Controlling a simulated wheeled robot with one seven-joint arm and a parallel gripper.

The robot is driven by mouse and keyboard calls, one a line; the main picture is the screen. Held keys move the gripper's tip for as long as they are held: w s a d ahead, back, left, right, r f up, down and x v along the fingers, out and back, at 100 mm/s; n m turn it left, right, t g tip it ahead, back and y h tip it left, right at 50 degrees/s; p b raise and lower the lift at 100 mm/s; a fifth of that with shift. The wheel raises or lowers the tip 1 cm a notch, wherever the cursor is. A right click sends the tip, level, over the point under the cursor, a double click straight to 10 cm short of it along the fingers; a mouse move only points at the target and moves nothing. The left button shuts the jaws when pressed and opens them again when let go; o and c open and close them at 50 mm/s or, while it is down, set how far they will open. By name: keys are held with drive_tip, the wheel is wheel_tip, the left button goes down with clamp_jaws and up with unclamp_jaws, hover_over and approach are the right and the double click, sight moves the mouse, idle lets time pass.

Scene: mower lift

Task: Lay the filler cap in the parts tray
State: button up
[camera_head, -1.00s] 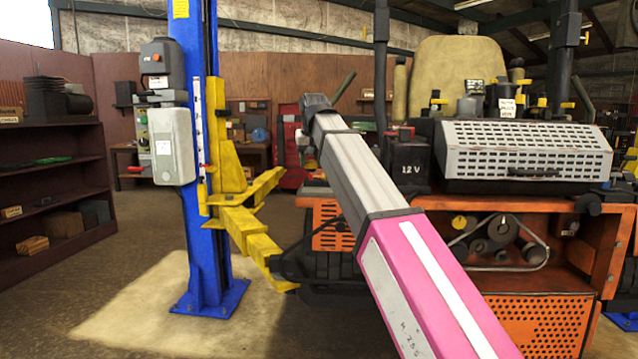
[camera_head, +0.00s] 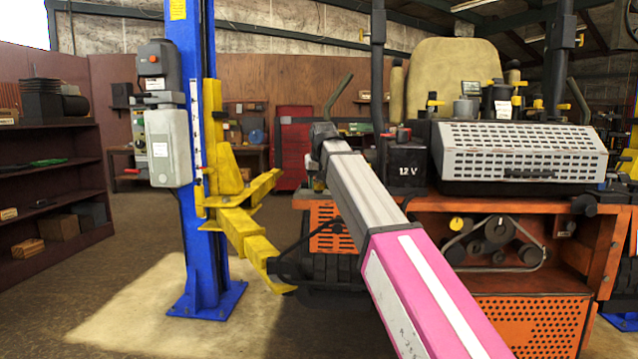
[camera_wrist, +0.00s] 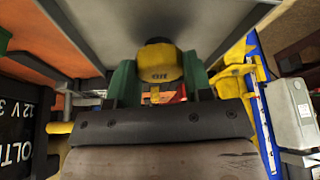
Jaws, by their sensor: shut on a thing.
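In the wrist view, my gripper (camera_wrist: 158,82) has green fingers on either side of a yellow cap with a dark top (camera_wrist: 160,66), taken to be the filler cap. The fingers are shut on it, and small dark marking shows on its near face. In the head view my pink and grey arm reaches toward the left side of the orange mower (camera_head: 530,285). Its far end is beside the 12 V battery (camera_head: 407,165); the fingers and cap cannot be made out there. I cannot pick out the parts tray with certainty in either view.
The blue lift post (camera_head: 205,240) with yellow arms (camera_head: 245,225) stands left of my arm, with a grey control box (camera_head: 168,147) on it. The battery (camera_wrist: 18,125) is close at left in the wrist view. A red cabinet (camera_head: 293,150) stands behind.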

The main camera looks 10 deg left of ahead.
drive_tip(key=shift+f, duration=0.1)
drive_tip(key=o, duration=1)
drive_tip(key=v, duration=1.2)
